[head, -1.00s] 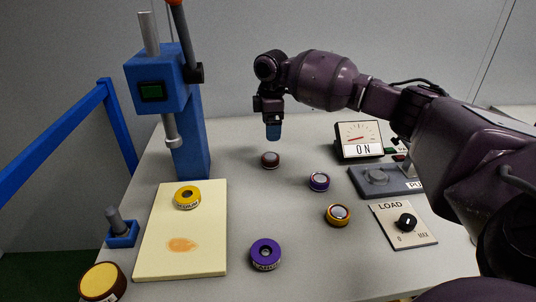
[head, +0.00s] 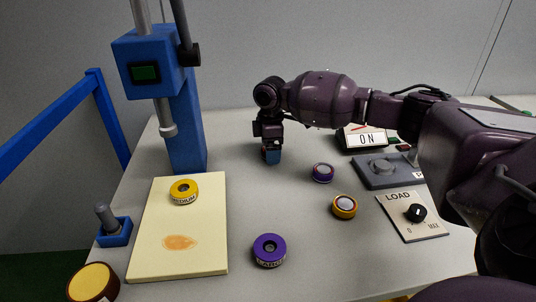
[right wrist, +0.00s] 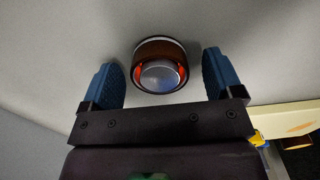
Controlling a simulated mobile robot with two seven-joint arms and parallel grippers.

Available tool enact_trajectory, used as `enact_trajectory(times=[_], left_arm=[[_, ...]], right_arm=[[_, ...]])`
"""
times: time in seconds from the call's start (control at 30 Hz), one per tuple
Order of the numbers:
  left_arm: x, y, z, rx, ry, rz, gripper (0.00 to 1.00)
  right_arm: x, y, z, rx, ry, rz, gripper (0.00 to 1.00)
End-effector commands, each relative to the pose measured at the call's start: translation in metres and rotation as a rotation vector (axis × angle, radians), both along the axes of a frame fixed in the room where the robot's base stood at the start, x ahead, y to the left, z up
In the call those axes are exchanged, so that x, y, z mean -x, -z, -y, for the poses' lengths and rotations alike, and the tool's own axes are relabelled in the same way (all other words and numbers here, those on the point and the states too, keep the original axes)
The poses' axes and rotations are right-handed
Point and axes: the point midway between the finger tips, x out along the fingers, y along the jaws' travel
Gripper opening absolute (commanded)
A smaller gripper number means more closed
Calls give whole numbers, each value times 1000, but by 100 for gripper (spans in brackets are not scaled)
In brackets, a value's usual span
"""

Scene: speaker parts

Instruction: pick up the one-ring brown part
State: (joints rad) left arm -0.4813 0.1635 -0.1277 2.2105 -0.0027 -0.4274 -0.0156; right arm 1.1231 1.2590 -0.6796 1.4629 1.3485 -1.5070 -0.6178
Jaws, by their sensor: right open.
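The small brown part (right wrist: 160,64) shows in the right wrist view as a round dark-brown piece with one pale ring, orange inside and a silver dome. It stands between the two blue fingertips of my right gripper (right wrist: 166,76), with a gap to each finger. In the head view my right gripper (head: 271,156) points down low over the table and hides the brown part. The right gripper is open and holds nothing. My left gripper is not in view.
A purple part (head: 323,172) and an orange-yellow part (head: 344,206) stand right of the gripper. A larger purple ring (head: 269,250) is nearer. A blue press (head: 187,115) stands left, behind a cream board (head: 180,265) bearing a yellow ring (head: 184,191). Meter and load panels (head: 412,222) lie right.

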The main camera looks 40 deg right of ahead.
Motion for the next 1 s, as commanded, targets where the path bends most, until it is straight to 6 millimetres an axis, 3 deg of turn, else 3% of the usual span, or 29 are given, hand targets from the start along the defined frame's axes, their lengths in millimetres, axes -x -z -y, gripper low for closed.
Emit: enact_trajectory(times=[0.07, 0.3, 0.7, 1.0], left_arm=[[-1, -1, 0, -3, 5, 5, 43], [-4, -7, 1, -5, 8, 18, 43], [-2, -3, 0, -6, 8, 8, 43], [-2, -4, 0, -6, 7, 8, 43]], right_arm=[[0, 8, 0, 0, 0, -1, 86], [0, 5, 0, 0, 0, 4, 83], [0, 5, 0, -1, 0, 3, 21], [-1, 1, 0, -1, 0, 6, 21]])
